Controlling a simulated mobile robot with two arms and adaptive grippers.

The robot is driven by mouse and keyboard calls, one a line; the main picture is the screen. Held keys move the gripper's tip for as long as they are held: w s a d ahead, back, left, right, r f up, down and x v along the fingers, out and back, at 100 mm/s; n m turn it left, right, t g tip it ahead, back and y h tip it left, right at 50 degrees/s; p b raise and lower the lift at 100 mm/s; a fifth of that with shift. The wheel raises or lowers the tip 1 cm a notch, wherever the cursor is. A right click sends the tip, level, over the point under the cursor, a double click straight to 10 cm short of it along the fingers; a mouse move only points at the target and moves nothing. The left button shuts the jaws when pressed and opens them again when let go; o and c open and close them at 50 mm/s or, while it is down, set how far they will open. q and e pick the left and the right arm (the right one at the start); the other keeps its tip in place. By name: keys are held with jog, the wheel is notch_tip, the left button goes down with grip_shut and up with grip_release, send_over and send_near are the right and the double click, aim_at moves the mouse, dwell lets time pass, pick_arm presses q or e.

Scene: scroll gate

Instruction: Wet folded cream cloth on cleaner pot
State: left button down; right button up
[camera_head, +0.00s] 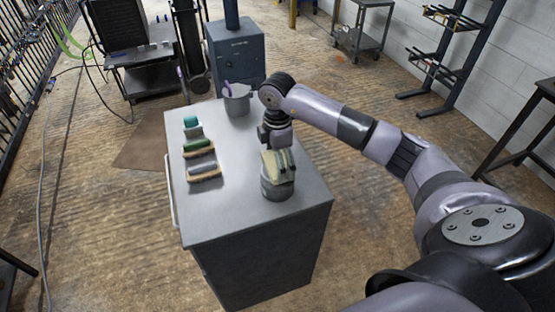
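A folded cream cloth (271,160) sits at the top of a grey metal pot (277,189) near the right front edge of the grey table. Greenish strips show beside the cream part. My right gripper (280,150) comes down from above and behind, right at the cloth. Its fingertips are small and partly hidden, so I cannot tell whether they are shut on the cloth. I also cannot tell whether the cloth rests on the rim or dips inside. My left gripper is not in view.
A second grey pot (237,103) with a purple handle stands at the table's far edge. Several brushes or blocks, one with a green top (197,146), lie in a column on the left. The middle of the grey table (232,165) is clear.

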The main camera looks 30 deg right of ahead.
jog(key=shift+f+b, duration=0.5)
jog(key=shift+f, duration=0.3)
dwell(0.4)
dwell(0.8)
jog(key=shift+r+p, duration=2.75)
jog(key=shift+r, duration=0.85)
